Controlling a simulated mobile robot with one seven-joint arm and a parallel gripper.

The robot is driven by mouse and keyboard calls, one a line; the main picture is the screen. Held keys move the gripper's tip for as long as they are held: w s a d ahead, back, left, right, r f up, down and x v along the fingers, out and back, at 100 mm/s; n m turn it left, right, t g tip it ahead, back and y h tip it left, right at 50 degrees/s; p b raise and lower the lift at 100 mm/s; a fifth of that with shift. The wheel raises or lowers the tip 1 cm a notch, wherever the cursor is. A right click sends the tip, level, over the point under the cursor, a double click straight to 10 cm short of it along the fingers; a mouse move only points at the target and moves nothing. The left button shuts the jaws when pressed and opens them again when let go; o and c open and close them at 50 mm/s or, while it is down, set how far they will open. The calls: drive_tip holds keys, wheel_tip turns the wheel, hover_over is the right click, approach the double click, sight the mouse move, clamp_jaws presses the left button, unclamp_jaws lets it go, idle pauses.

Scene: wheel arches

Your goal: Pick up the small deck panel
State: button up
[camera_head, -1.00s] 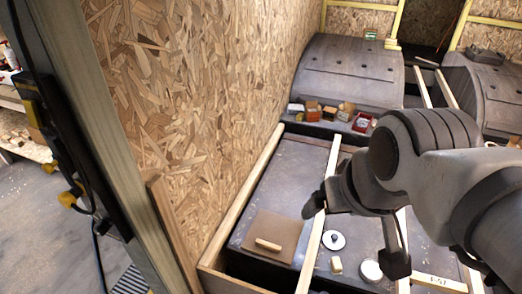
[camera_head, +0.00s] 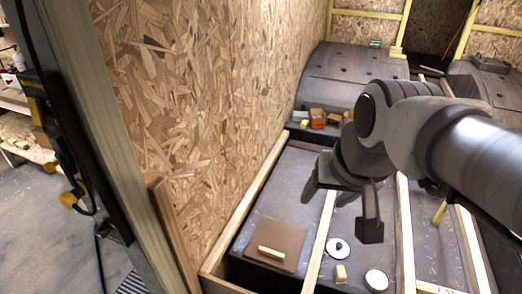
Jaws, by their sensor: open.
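The small deck panel looks to be the flat brown square board (camera_head: 292,235) with a pale wooden bar handle (camera_head: 271,253) on it. It lies on the dark floor of a framed bay, left of a pale wooden joist. My gripper (camera_head: 341,204) is open and empty. Its dark fingers hang above the bay, above and to the right of the panel in the picture and apart from it. Nothing covers the panel.
A joist (camera_head: 319,243) runs just right of the panel; a chipboard wall (camera_head: 215,110) rises at left. A white disc (camera_head: 338,247), a small wood block (camera_head: 340,274) and a round white lid (camera_head: 376,280) lie right of the joist. Small boxes (camera_head: 317,117) stand by the far wheel arch (camera_head: 352,75).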

drive_tip(key=w+f+m+g+y+b, duration=0.1)
drive_tip(key=w+f+m+b, duration=0.2)
drive_tip(key=w+f, duration=0.35)
drive_tip(key=w+f+m+g+b, duration=0.1)
drive_tip(key=w+f+m+b, duration=0.2)
drive_tip(key=w, duration=0.6)
drive_tip(key=m+g+y+b, duration=0.1)
drive_tip(key=m+y+b, duration=0.2)
drive_tip(key=m+b, duration=1.15)
hover_over(275, 252)
drive_tip(key=s+d, duration=0.1)
drive_tip(key=d, duration=0.1)
drive_tip(key=shift+m, duration=0.45)
wheel_tip(275, 252, down, 60)
drive_tip(key=shift+s+a+r, duration=0.15)
drive_tip(key=shift+r, duration=0.05)
drive_tip(key=shift+d+b+x, duration=0.15)
drive_tip(key=shift+b+x, duration=0.4)
drive_tip(key=shift+x, duration=0.9)
drive_tip(key=shift+d+b+x, duration=0.15)
drive_tip(key=shift+b+x, duration=0.4)
drive_tip(key=shift+x, duration=0.9)
drive_tip(key=shift+c, duration=0.3)
clamp_jaws()
